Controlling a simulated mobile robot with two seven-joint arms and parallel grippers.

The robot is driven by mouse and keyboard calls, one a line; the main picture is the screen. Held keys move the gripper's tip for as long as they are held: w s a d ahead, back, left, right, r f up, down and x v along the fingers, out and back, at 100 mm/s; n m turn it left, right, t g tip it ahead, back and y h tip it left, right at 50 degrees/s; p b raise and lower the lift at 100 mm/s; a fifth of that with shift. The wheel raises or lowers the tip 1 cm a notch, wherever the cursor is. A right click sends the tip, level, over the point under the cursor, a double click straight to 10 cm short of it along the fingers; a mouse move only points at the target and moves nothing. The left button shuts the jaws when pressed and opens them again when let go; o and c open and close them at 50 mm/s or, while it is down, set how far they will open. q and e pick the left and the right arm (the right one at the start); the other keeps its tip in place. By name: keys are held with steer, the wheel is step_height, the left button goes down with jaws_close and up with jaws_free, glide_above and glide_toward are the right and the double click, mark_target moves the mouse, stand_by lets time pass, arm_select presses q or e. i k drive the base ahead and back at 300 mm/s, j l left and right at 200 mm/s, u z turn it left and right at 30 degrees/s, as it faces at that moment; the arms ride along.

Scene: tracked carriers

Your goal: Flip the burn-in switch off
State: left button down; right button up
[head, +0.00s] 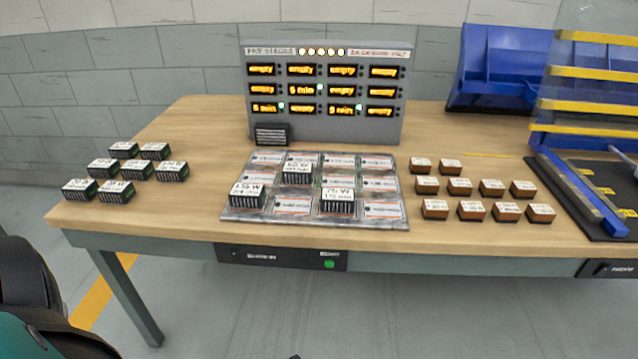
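A black switch panel (290,259) is fixed to the front edge of the table, below the grid mat. It has a small dark switch (234,254) at its left end, a label that is hard to read, and a lit green lamp (329,264) at its right. The switch's position is too small to tell. A grey display board (325,125) stands behind the mat, with several "empty" fields and three fields showing minutes, each with a green light. Dark parts of my own arm show at the lower left; neither gripper is in view.
Three labelled black blocks stand on the grid mat (232,213). Several black blocks (115,193) sit left and several brown blocks (435,210) right. Another black panel (606,269) is on the table's right front edge. A blue bin (500,65) stands back right. Floor before the table is clear.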

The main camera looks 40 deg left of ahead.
mark_target(234, 257)
steer(key=u, duration=1.45)
